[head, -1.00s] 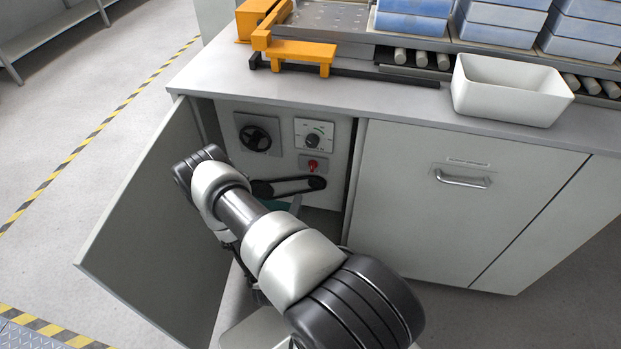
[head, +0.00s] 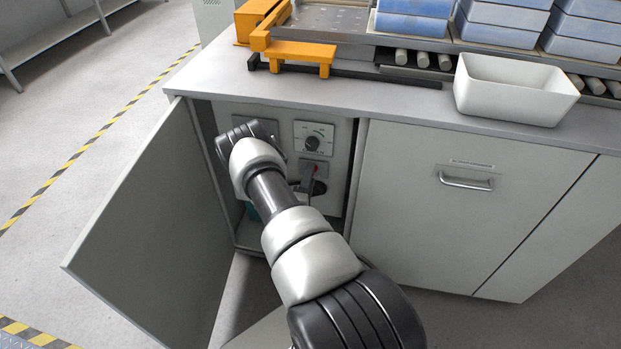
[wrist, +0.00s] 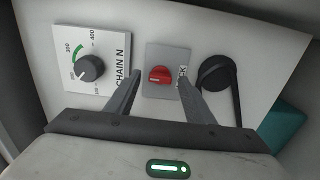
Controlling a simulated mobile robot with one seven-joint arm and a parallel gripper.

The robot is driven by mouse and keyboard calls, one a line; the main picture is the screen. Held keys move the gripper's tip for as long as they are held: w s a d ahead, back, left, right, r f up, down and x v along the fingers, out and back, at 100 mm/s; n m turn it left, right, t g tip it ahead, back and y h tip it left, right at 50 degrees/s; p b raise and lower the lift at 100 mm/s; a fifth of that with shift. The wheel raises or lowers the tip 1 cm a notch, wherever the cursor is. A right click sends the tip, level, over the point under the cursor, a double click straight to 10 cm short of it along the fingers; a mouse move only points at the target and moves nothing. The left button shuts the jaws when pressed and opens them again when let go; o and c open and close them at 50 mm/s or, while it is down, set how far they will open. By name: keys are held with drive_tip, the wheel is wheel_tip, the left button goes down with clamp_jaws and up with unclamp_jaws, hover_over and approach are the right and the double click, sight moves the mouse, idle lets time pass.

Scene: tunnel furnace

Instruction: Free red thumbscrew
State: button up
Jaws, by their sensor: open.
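The red thumbscrew (wrist: 160,74) sits on a grey plate (wrist: 166,60) on the panel inside the open cabinet, in the middle of the wrist view. My gripper (wrist: 158,82) is open, with one finger to each side of the thumbscrew in that view. I cannot tell whether the fingertips touch the panel. Nothing is held. Lettering beside the thumbscrew is partly covered by the right finger.
A dial (wrist: 90,68) with a green arc is left of the thumbscrew; a black pulley with a belt (wrist: 217,73) is right of it. The open cabinet door (head: 150,230) stands left of my arm. A white bin (head: 515,92) sits on the counter (head: 400,112).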

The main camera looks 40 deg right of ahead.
drive_tip(key=shift+w+d, duration=0.4)
drive_tip(key=shift+d, duration=0.05)
drive_tip(key=c, duration=1)
drive_tip(key=shift+c, duration=0.2)
